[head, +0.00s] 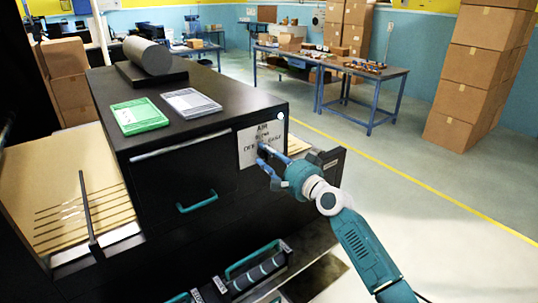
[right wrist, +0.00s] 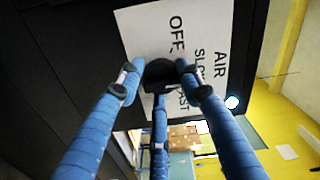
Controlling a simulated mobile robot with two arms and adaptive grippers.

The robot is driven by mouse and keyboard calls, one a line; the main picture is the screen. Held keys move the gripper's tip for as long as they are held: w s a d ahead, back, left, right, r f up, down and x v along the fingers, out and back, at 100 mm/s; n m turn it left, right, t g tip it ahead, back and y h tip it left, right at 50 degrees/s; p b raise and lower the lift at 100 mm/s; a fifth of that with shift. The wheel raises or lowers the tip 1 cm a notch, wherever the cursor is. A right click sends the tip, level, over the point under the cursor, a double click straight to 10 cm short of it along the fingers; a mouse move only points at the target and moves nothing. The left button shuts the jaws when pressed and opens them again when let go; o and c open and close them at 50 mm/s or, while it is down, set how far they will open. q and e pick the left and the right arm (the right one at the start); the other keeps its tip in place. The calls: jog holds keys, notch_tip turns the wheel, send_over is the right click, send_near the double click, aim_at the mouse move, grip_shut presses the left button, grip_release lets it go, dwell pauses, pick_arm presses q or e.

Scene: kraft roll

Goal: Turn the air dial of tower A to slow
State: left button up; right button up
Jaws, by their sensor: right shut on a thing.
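The air dial is a black knob (right wrist: 160,74) on a white label plate (head: 248,146) with the words AIR, OFF, SLOW and FAST. The plate is on the front of a large black cabinet (head: 165,165), near its right edge. My right gripper (head: 265,154) is at the plate, and in the right wrist view its blue fingers (right wrist: 158,80) are closed around the knob. The fingers hide part of the lettering and the knob's pointer, so I cannot tell its setting. No letter marking the tower is readable. My left gripper is not in view.
A small white light (head: 281,116) is at the plate's upper right corner. A green pad (head: 139,116), a white pad (head: 190,103) and a dark roll (head: 150,56) lie on the cabinet. A teal handle (head: 197,202) sticks out in front. Open floor (head: 420,200) lies to the right.

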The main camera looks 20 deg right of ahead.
jog(key=shift+a+f+m, duration=0.2)
jog(key=shift+f+m, duration=0.05)
jog(key=shift+m, duration=0.15)
jog(key=o, duration=1)
jog(key=shift+c, duration=0.2)
jog(key=shift+o, duration=0.7)
jog(key=shift+r, duration=0.2)
jog(key=shift+s+d, duration=0.15)
jog(key=shift+s, duration=0.1)
jog(key=v, duration=1.1)
jog(key=shift+s, duration=0.3)
